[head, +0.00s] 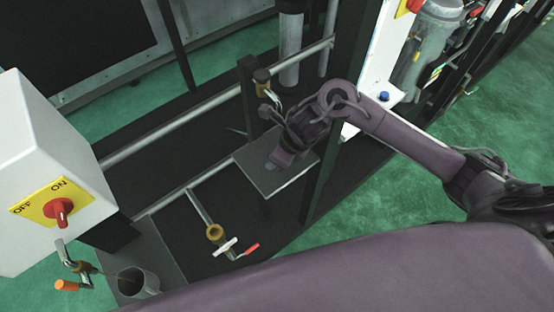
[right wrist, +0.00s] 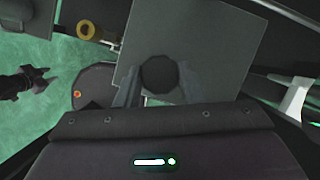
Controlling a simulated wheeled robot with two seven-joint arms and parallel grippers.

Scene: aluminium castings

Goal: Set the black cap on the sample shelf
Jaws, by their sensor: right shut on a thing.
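The black cap (right wrist: 160,73) is a dark round piece between the two fingertips of my right gripper (right wrist: 157,88) in the right wrist view. The gripper is shut on it. The sample shelf, a flat grey plate (right wrist: 215,45), lies behind the cap in that view. In the head view my right gripper (head: 281,158) is over the plate (head: 285,182), and the cap is hidden or too dark to pick out. I cannot tell whether the cap touches the plate. My left gripper (right wrist: 47,77) shows small at the left of the right wrist view, its fingers apart and empty.
A dark upright post (head: 322,178) stands just right of the shelf. A pipe with a brass valve (head: 215,232) and a red-tipped handle runs in front. A white switch box (head: 50,165) with a red knob is at left, above a grey cup (head: 137,283). A blue-capped item (head: 384,96) sits at right.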

